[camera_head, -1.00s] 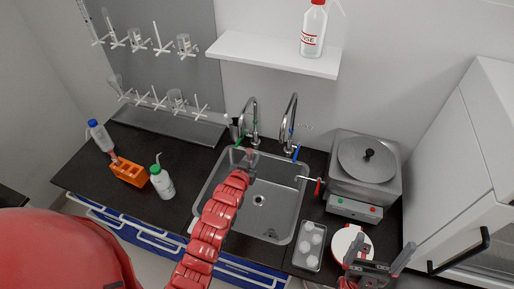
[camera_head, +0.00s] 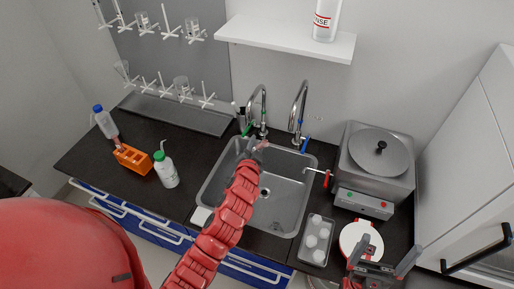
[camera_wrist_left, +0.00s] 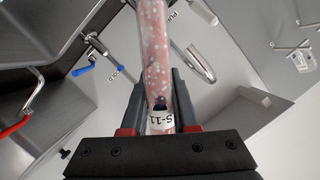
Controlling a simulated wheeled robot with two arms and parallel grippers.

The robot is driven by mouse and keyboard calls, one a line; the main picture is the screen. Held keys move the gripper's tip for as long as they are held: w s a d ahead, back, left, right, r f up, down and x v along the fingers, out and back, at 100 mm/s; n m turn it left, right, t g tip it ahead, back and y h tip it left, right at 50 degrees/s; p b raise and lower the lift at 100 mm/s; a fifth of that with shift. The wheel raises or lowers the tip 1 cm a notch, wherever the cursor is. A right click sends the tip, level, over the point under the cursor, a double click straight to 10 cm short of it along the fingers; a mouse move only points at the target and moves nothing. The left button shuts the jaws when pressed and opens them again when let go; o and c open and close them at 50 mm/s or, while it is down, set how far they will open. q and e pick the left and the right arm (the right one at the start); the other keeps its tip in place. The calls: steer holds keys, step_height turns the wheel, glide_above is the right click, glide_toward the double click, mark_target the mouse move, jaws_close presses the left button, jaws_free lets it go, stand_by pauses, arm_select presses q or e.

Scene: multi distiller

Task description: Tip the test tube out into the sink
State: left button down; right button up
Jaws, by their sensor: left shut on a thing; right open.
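The test tube (camera_wrist_left: 155,60) has pinkish contents with white specks and a white label near its lower end in the left wrist view. My left gripper (camera_wrist_left: 157,108) is shut on it near the label. In the head view my left gripper (camera_head: 254,156) is over the back part of the steel sink (camera_head: 210,185), below the taps, and the tube shows only as a small pinkish piece. The tube's mouth and exact tilt cannot be told. My right gripper (camera_head: 384,262) is open and empty at the lower right, near a round white-and-red item (camera_head: 360,238).
Two curved taps (camera_head: 300,105) stand behind the sink. A hot-plate unit (camera_head: 372,165) stands to its right, with a tray of white pieces (camera_head: 317,240) in front. An orange rack (camera_head: 132,159) and a green-capped bottle (camera_head: 165,170) are on the left counter.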

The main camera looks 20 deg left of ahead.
arm_select(q)
steer(key=shift+a+r+m+t+y+b, duration=0.2)
steer(key=shift+r+m+t+b, duration=0.45)
steer(key=shift+m+b, duration=1.6)
steer(key=shift+d+r+m+t+y+b, duration=0.25)
steer(key=shift+m+t+b, duration=0.6)
steer(key=shift+m, duration=2.85)
steer(key=shift+a+r+m+t+y+b, duration=0.2)
steer(key=shift+r+m+t+b, duration=0.9)
steer(key=shift+m, duration=1.85)
steer(key=shift+f+g+b, duration=0.3)
steer(key=shift+f, duration=0.15)
